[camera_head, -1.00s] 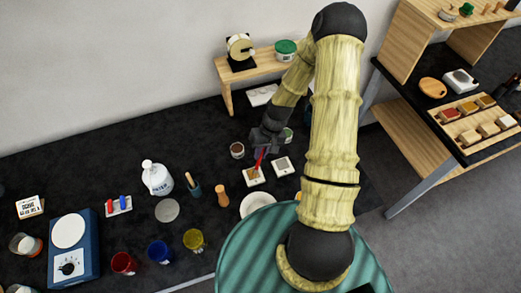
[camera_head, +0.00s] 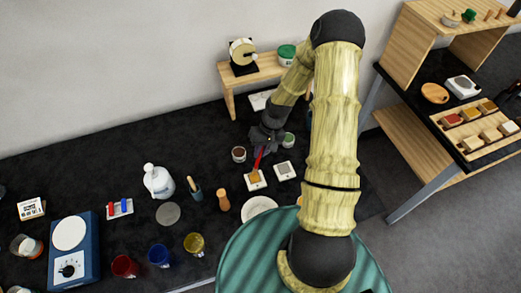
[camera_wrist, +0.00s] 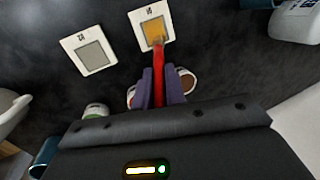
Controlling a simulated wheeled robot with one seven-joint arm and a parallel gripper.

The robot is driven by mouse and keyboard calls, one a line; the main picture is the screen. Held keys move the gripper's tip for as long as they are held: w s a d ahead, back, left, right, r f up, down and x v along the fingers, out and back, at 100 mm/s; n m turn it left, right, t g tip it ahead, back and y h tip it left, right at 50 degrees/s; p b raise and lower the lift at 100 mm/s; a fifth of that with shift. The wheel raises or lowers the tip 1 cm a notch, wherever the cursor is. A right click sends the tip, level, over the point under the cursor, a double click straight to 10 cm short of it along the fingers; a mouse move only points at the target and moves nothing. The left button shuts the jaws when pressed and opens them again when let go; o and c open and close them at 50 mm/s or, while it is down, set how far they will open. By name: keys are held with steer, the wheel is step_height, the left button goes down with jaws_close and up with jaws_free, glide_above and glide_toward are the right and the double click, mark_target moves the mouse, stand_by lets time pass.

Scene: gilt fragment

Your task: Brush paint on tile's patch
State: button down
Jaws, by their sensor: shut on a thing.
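My gripper (camera_wrist: 159,80) is shut on a red-handled brush (camera_wrist: 158,60), which also shows in the head view (camera_head: 259,158). The brush points down at a white tile (camera_wrist: 168,33) with a golden-orange patch (camera_wrist: 153,27). In the wrist view its tip overlaps the patch's lower edge; I cannot tell whether it touches. The same tile lies below my gripper in the head view (camera_head: 256,186). A second white tile (camera_wrist: 69,43) with a grey patch (camera_wrist: 91,55) lies beside it.
A brown-topped pot (camera_head: 238,154) and a green-topped pot (camera_head: 288,139) stand close to my gripper. A white plate (camera_head: 258,208), a wooden peg (camera_head: 223,199) and a holder (camera_head: 195,191) are nearby. A small wooden shelf (camera_head: 266,70) stands behind.

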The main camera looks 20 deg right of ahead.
steer(key=shift+s, duration=1.25)
steer(key=shift+r+p, duration=2.25)
steer(key=shift+r, duration=0.85)
step_height(320, 180, up, 3)
steer(key=shift+f+p, duration=0.1)
steer(key=shift+p, duration=0.95)
